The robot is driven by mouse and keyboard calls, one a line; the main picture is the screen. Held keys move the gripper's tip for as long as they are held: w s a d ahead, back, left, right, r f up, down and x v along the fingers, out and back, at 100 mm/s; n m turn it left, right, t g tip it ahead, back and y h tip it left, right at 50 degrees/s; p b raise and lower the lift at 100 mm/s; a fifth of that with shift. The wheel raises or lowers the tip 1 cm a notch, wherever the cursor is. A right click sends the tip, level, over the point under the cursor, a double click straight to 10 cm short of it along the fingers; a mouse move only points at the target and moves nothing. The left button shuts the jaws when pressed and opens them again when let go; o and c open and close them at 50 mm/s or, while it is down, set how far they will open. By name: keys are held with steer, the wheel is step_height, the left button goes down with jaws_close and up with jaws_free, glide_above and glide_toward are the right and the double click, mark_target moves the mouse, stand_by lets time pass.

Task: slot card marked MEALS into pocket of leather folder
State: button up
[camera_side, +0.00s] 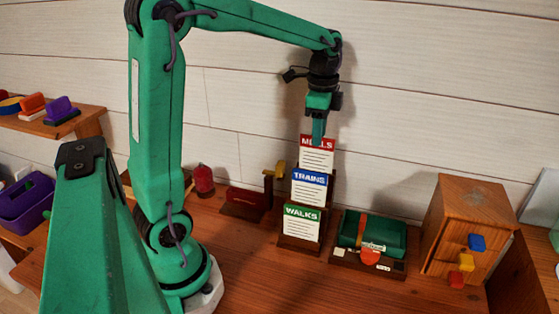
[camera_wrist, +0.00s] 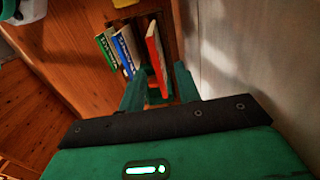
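The MEALS card (camera_side: 317,158), white with a red top band, stands highest and rearmost in a dark wooden stepped rack (camera_side: 300,246). My gripper (camera_side: 318,140) points down at its top edge. In the wrist view my gripper (camera_wrist: 160,75) has its fingers apart, one on each side of the red-edged card (camera_wrist: 155,50), with gaps visible; firm contact does not show.
Blue TRAINS (camera_side: 309,188) and green WALKS (camera_side: 301,224) cards stand in front of MEALS. A yellow piece (camera_side: 279,171) rises between folder and rack. The wall is close behind.

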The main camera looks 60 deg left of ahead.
mark_target(318, 149)
steer(key=shift+f, duration=0.15)
steer(key=shift+f, duration=2.45)
steer(key=shift+c, duration=0.2)
jaws_close()
